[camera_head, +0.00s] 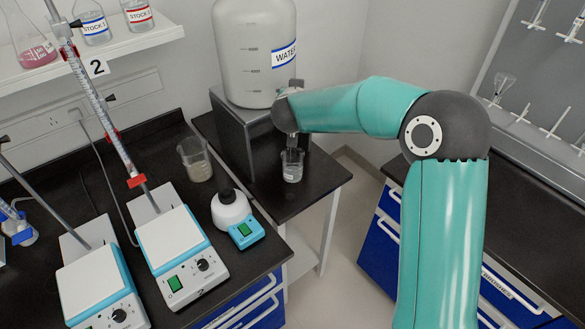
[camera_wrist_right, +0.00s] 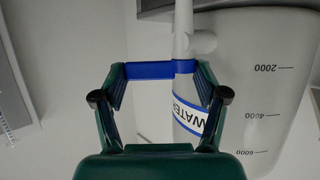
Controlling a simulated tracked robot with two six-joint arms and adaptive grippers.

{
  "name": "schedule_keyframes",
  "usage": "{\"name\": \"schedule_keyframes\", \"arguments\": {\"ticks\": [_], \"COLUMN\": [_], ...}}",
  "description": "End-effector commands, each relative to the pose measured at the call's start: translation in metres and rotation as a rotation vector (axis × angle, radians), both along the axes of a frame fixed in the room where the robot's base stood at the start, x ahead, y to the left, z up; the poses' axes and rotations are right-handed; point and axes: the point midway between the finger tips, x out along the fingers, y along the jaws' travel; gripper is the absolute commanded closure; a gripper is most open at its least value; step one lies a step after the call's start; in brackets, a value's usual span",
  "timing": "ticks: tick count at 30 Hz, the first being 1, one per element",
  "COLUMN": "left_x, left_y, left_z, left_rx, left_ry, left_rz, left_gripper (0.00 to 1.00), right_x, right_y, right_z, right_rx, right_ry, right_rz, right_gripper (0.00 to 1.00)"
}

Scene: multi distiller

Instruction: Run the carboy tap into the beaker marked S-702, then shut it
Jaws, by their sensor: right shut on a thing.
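The white carboy (camera_head: 255,60) with a "WATER" label stands on a dark raised stand (camera_head: 232,130). It also fills the right side of the right wrist view (camera_wrist_right: 270,90), where its label and scale read upside down. My right gripper (camera_wrist_right: 155,70) is shut on the blue tap handle (camera_wrist_right: 148,71), which spans its fingertips beside the white tap. In the head view my arm hides the tap. A small glass beaker (camera_head: 292,168) stands on the side table below the gripper, with some clear liquid inside. I cannot read its marking. My left gripper is out of view.
A shelf (camera_head: 110,50) with stock bottles is at upper left.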

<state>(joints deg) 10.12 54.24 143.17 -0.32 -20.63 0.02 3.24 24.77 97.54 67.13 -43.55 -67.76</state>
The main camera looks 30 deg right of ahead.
Motion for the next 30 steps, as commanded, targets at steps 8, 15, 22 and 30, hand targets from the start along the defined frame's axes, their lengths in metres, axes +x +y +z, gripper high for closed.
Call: {"name": "schedule_keyframes", "arguments": {"ticks": [8,15,22,30], "left_x": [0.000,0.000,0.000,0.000], "left_y": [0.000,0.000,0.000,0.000], "left_z": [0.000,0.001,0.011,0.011], "left_rx": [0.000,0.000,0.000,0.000], "left_ry": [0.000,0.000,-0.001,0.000], "left_rz": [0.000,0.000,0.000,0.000], "left_gripper": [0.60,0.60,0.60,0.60], "right_x": [0.000,0.000,0.000,-0.002], "right_y": [-0.002,-0.001,0.004,0.004], "right_z": [0.002,0.003,0.002,0.003], "right_rx": [-0.004,-0.004,-0.003,-0.003], "right_ry": [-0.003,-0.003,-0.005,-0.004], "right_rz": [-0.003,-0.009,-0.168,-0.242], "right_gripper": [0.60,0.60,0.59,0.60]}}
